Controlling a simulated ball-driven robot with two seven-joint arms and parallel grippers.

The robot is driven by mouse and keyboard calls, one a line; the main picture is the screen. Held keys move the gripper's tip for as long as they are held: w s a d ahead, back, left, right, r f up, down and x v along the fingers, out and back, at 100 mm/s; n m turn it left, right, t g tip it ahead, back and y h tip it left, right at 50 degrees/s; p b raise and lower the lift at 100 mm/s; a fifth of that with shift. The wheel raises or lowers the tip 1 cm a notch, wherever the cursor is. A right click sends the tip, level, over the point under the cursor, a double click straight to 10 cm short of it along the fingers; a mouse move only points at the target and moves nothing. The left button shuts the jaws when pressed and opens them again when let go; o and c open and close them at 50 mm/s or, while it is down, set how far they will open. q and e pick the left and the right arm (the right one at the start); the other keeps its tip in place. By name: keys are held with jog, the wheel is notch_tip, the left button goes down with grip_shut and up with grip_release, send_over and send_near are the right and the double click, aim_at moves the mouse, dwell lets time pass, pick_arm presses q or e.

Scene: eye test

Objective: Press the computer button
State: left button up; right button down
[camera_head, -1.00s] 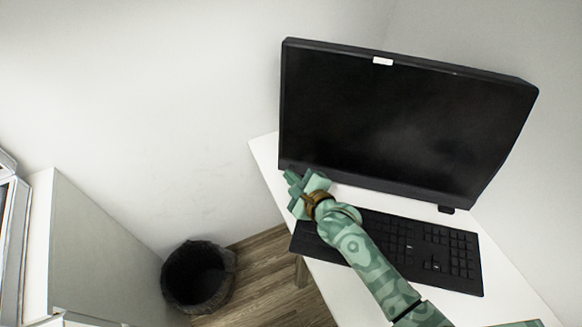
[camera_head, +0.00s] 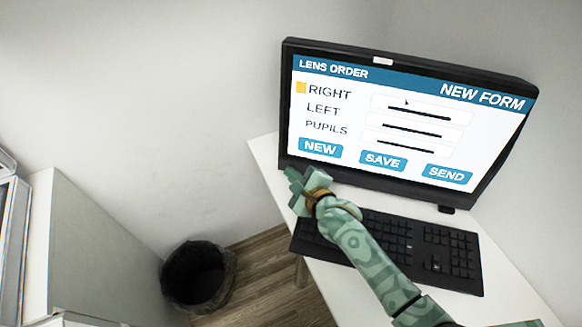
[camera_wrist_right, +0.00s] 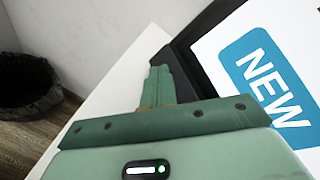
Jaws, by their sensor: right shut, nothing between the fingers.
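The computer monitor (camera_head: 400,140) stands on the white desk (camera_head: 262,150), its screen lit with a "LENS ORDER" form and NEW, SAVE and SEND boxes. The screen's NEW box also shows large in the right wrist view (camera_wrist_right: 266,82). My right gripper (camera_head: 291,177) is at the monitor's lower left corner. In the right wrist view its fingers (camera_wrist_right: 157,84) are shut together with nothing between them, their tips close to the dark bezel. I cannot tell whether they touch it. The computer button itself is not visible. My left gripper is not in view.
A black keyboard (camera_head: 445,258) lies on the desk in front of the monitor, partly under my right arm. A dark waste bin (camera_head: 197,275) stands on the wood floor (camera_head: 275,285) left of the desk. A pale cabinet (camera_head: 95,245) is at far left.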

jog(key=shift+s, duration=0.1)
jog(key=shift+s+a+r+p, duration=0.15)
jog(key=shift+s+p, duration=0.45)
jog(key=shift+p, duration=0.05)
jog(key=shift+s+a, duration=0.1)
jog(key=shift+s, duration=0.1)
jog(key=shift+s+a+r+p, duration=0.15)
jog(key=shift+s+p, duration=0.1)
jog(key=shift+p, duration=0.15)
jog(key=shift+s+a+r+p, duration=0.15)
jog(key=shift+s+p, duration=0.35)
jog(key=shift+s, duration=0.1)
jog(key=shift+s+a+r+p, duration=0.15)
jog(key=shift+s+p, duration=0.3)
jog(key=shift+s, duration=0.15)
jog(key=shift+s+a+p, duration=0.25)
jog(key=shift+s+p, duration=0.2)
jog(key=shift+s, duration=0.3)
